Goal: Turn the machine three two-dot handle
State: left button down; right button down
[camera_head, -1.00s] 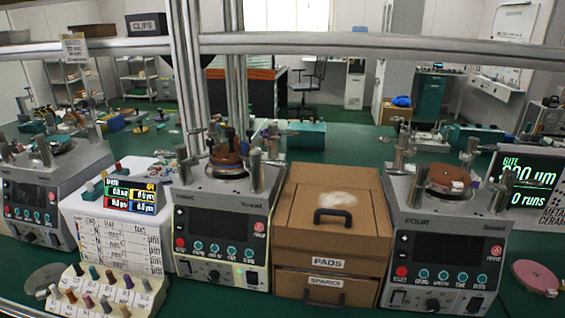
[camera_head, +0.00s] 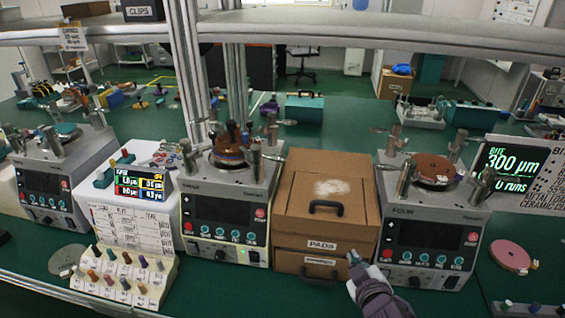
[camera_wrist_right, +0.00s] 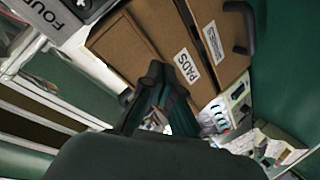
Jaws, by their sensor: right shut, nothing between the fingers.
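Machine three (camera_head: 226,228) stands left of the middle in the head view, a grey unit with a dark screen and a row of buttons. A brown disc (camera_head: 229,155) sits on top, with several upright metal posts and dark knobs around it. I cannot make out dots on any handle. My right gripper (camera_head: 353,259) is in front of the cardboard box, near machine four's lower left corner, apart from machine three. It is shut and empty; its dark fingers also show in the right wrist view (camera_wrist_right: 164,85). My left gripper is out of view.
The cardboard drawer box (camera_head: 326,215), marked PADS, stands between machine three and machine four (camera_head: 424,243). Left of machine three are a small display (camera_head: 141,184) and a rack of coloured pegs (camera_head: 125,283). Metal uprights (camera_head: 187,75) rise behind. A pink disc (camera_head: 509,254) lies far right.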

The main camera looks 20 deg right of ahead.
aim_at(265, 156)
jog(key=w+a+r+n+t+y, duration=0.25)
jog(key=w+r+n+y, duration=0.2)
jog(key=r+n, duration=0.35)
jog(key=w+a+r+n+t+y, duration=0.2)
jog(key=w+r+n+t+y, duration=0.2)
jog(key=r+n+y, duration=0.25)
jog(key=w+a+n+g+y+p, duration=0.3)
jog(key=w+a+n+g+y, duration=0.2)
jog(key=w+n, duration=0.5)
jog(key=shift+w+a+g+p, duration=0.45)
jog(key=shift+w+a, duration=0.1)
jog(key=shift+a, duration=0.3)
jog(key=shift+r, duration=0.1)
